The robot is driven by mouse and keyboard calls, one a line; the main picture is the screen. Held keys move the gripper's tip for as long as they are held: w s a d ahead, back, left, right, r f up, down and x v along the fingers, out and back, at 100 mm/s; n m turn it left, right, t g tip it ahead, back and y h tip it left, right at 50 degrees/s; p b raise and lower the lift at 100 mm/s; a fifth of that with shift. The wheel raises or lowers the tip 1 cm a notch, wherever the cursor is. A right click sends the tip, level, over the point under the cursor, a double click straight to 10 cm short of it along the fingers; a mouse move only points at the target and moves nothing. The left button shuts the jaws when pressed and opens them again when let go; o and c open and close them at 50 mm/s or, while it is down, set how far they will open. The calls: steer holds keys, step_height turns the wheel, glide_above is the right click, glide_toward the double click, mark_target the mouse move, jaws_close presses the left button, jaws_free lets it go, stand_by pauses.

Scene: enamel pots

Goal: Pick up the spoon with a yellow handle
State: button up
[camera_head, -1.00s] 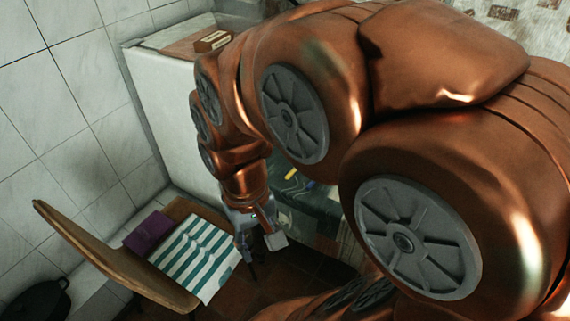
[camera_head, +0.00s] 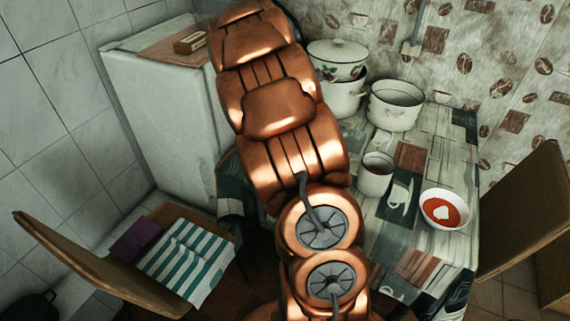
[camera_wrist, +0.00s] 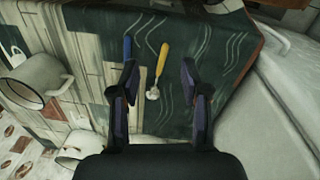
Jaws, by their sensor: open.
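The spoon with a yellow handle (camera_wrist: 161,62) lies on the patterned tablecloth (camera_wrist: 225,45) in the wrist view. Its metal bowl points toward my gripper. My gripper (camera_wrist: 159,75) is open and empty, and in the picture its fingers stand on either side of the spoon. The gap above the cloth is hard to judge. A blue-handled utensil (camera_wrist: 127,48) lies just left of the spoon, and its lower part is hidden behind the left finger. In the head view my arm hides the spoon and my gripper.
A white mug (camera_head: 376,174), a bowl of red soup (camera_head: 444,209), an open pot (camera_head: 396,104) and a lidded pot (camera_head: 338,60) stand on the table. The white fridge (camera_head: 160,110) is at the left. Chairs flank the table, one with a striped towel (camera_head: 185,262).

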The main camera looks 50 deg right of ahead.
steer(key=w+d+f+m, duration=0.1)
steer(key=d+f, duration=0.1)
steer(key=d, duration=0.1)
steer(key=w+d+f+m, duration=0.1)
steer(key=d+f, duration=0.2)
steer(key=d, duration=0.1)
steer(key=w+d+f+m, duration=0.1)
steer(key=d+f, duration=0.2)
steer(key=d, duration=0.1)
steer(key=shift+w+f+t, duration=0.15)
steer(key=shift+w+t, duration=0.05)
steer(key=shift+t, duration=0.1)
steer(key=shift+f+p, duration=1.45)
steer(key=shift+f, duration=2.4)
jaws_close()
